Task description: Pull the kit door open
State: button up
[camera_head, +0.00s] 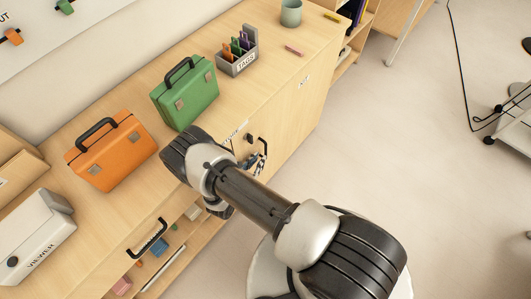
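The wooden cabinet's front (287,115) runs below the counter's edge, with a pale door panel on the right side. A small label with unreadable print sits near its top edge. My arm reaches across from the lower right, and its wrist covers part of the cabinet front. My gripper (258,161) shows just past the wrist, close to the cabinet front and a small dark fitting. It is small and partly hidden, so I cannot tell whether its fingers are open or touch a handle. The door looks flush with the front where I can see it.
On the counter stand an orange case (112,152), a green case (186,95), a grey tag holder (237,58), a cup (291,13) and a white viewer box (36,237). A black handle (148,238) fronts an open shelf with small items.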

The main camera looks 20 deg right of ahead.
aim_at(266, 151)
jog(key=b+x, duration=0.1)
jog(key=x, duration=0.6)
jog(key=shift+w+d+b, duration=0.15)
jog(key=shift+w+b, duration=0.05)
jog(key=shift+b, duration=0.2)
jog(key=shift+c, duration=0.3)
grip_shut()
